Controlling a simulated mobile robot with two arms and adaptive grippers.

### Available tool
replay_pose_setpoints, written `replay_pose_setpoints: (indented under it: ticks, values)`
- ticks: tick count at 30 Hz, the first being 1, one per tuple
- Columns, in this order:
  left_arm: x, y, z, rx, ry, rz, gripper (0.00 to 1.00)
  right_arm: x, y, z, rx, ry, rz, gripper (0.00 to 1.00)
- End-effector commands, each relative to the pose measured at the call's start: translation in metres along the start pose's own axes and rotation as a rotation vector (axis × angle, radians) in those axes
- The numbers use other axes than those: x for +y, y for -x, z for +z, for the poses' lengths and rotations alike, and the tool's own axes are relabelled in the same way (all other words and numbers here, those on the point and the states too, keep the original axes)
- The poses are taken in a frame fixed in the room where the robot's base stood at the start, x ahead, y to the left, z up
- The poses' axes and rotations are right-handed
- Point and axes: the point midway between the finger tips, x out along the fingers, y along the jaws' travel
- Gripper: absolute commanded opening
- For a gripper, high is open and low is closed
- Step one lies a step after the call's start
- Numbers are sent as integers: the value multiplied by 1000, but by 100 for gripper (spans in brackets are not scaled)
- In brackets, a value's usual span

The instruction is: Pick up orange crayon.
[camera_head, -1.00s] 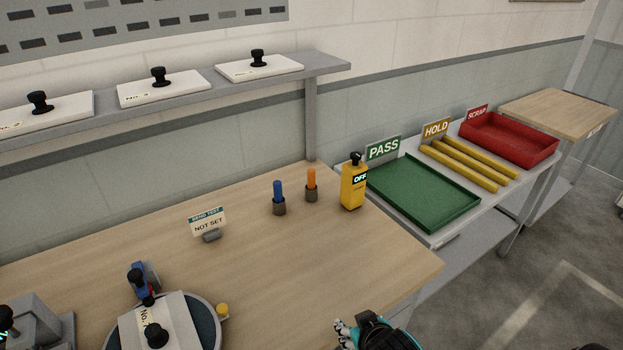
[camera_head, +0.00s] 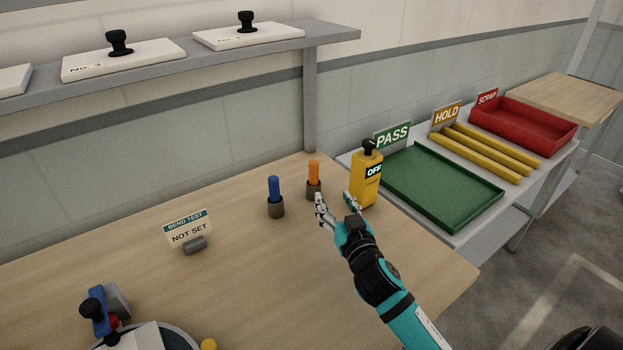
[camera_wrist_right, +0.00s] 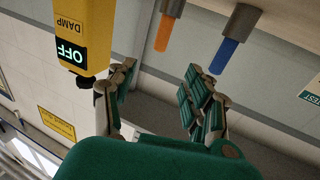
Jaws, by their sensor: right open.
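The orange crayon (camera_head: 314,173) stands upright in a dark cylindrical holder (camera_head: 314,190) near the back edge of the wooden table. My right gripper (camera_head: 337,203) is open and empty, just in front of the orange crayon and slightly to its right, and apart from it. In the right wrist view, which is upside down, the orange crayon (camera_wrist_right: 165,33) shows beyond the gap between the open fingers (camera_wrist_right: 155,92). My left gripper is not in view.
A blue crayon (camera_head: 274,188) stands in its own holder left of the orange one. A yellow device reading OFF (camera_head: 367,180) stands close on the right. A BEND TEST sign (camera_head: 188,231) is further left. A green tray (camera_head: 440,186) lies beyond the table. The table's middle is clear.

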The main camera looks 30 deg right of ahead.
Motion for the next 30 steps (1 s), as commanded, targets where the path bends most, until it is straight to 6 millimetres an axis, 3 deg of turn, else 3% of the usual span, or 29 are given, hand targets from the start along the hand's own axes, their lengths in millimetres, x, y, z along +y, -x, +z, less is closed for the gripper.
replay_pose_setpoints:
  ticks: [3, 8, 13, 21, 30]
  values:
    - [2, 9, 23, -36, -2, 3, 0, 1, -28, -6, 3, 4, 2, 52]
    - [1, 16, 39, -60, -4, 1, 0, 1, -63, -5, 1, 2, 2, 52]
    - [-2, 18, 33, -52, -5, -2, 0, 1, -93, -3, 0, 2, 2, 52]
    - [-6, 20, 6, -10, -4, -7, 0, 0, -111, -3, -1, 2, 2, 52]
    - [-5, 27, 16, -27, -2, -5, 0, -1, -150, -4, 0, 1, 2, 52]
